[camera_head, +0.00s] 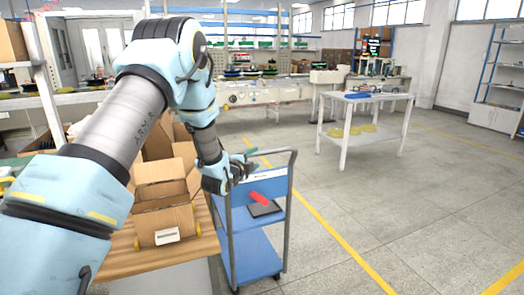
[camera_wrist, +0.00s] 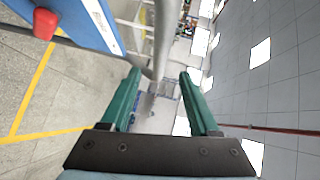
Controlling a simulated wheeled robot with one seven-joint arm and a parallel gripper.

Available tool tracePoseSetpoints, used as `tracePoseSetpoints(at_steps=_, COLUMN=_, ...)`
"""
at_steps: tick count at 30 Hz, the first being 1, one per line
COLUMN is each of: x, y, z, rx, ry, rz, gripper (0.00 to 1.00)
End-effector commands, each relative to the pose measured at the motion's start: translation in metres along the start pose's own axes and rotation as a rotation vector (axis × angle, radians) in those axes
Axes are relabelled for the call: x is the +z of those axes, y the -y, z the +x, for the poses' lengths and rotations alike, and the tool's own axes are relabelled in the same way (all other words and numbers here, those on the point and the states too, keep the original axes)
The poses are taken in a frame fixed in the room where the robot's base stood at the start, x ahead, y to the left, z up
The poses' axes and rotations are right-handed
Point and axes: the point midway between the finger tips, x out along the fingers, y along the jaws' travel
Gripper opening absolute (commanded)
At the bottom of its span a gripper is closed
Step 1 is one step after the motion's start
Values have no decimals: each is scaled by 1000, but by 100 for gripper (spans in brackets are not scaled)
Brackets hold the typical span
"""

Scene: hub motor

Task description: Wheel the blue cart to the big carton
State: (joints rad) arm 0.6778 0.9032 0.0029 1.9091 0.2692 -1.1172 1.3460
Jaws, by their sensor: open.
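The blue cart (camera_head: 252,255) stands right of the wooden table in the head view, with a grey tube frame and two blue shelves. Its grey handle (camera_head: 293,165) runs across the top. My gripper (camera_head: 248,158) is at the handle's near left part. In the wrist view the green fingers of my gripper (camera_wrist: 160,75) are apart, and the grey handle tube (camera_wrist: 163,35) shows at the gap between their tips. Contact cannot be told. An open brown carton (camera_head: 168,220) sits on the wooden table; other cartons are partly hidden behind my arm. Which one is the big carton is unclear.
A red object (camera_head: 259,198) and a dark flat item (camera_head: 266,209) lie on the cart's upper shelf. The wooden table (camera_head: 160,258) borders the cart on the left. A white table (camera_head: 366,97) stands farther back. The grey floor at right, with yellow lines, is clear.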

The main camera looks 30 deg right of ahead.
Motion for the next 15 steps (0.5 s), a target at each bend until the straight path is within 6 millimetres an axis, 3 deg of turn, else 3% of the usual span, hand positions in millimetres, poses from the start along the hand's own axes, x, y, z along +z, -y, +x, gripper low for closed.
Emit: tracePoseSetpoints(at_steps=15, x=1, y=1, z=83, rx=2, ry=2, rz=-4, gripper=62)
